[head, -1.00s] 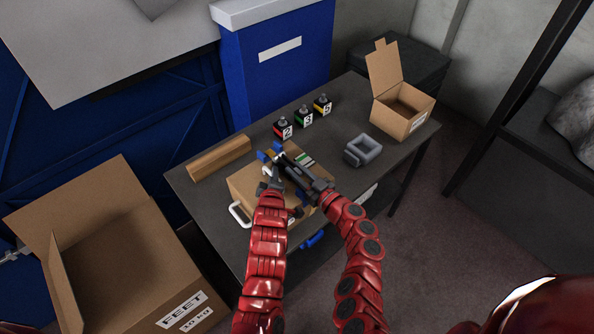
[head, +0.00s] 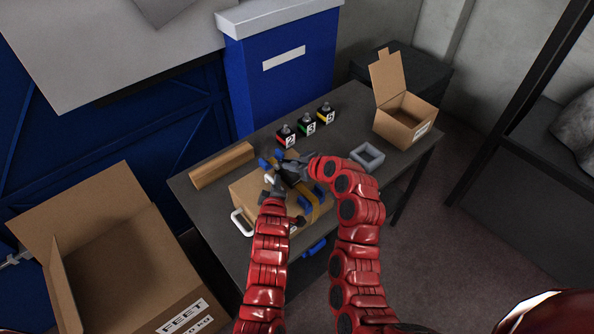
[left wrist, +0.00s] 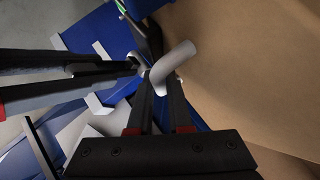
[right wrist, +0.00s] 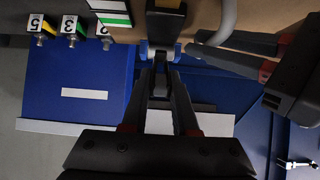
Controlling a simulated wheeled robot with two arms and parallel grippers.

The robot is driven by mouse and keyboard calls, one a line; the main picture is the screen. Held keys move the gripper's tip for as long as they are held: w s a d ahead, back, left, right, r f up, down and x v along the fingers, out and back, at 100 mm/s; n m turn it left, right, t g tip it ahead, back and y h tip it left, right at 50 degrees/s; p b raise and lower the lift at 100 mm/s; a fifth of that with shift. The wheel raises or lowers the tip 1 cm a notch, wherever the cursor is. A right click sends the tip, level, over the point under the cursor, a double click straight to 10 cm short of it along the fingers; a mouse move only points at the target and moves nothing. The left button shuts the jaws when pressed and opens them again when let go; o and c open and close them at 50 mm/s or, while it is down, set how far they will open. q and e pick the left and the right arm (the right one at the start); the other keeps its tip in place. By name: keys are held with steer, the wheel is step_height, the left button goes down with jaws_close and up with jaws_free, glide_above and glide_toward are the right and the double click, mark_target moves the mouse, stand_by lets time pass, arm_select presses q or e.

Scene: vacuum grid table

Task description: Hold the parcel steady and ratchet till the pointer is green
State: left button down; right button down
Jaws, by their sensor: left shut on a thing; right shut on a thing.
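The cardboard parcel (head: 240,187) sits on the dark table, with a yellow-brown strap (head: 318,208) and a dark ratchet with blue parts across its top. My left gripper (head: 269,186) is shut on a bent white handle (left wrist: 178,58) on the parcel. My right gripper (head: 284,166) is shut on the dark ratchet lever (right wrist: 160,85) at the parcel's far side. A white and green striped plate (right wrist: 110,14) shows beside the ratchet in the right wrist view. I cannot make out the pointer; my right arm covers that area in the head view.
Three numbered blocks, red (head: 287,138), green (head: 307,123) and yellow (head: 326,113), stand behind the parcel. A grey square frame (head: 368,157) and an open small box (head: 405,120) are to the right. A cardboard bar (head: 222,166) lies left. A large open box (head: 120,260) stands front left.

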mark_target(288, 161)
steer(key=w+r+g+h, duration=0.1)
steer(key=w+a+r+g+h, duration=0.1)
steer(key=shift+a+g, duration=0.3)
steer(key=shift+g, duration=0.1)
steer(key=shift+w+a+r+g+h, duration=0.15)
steer(key=shift+w+a+g+h, duration=0.25)
steer(key=shift+w+g+h, duration=0.25)
steer(key=shift+w+a+r+g+h, duration=0.1)
steer(key=shift+w+a+g+h, duration=0.35)
steer(key=shift+g, duration=0.4)
steer(key=c, duration=0.7)
jaws_free()
steer(key=shift+d, duration=0.1)
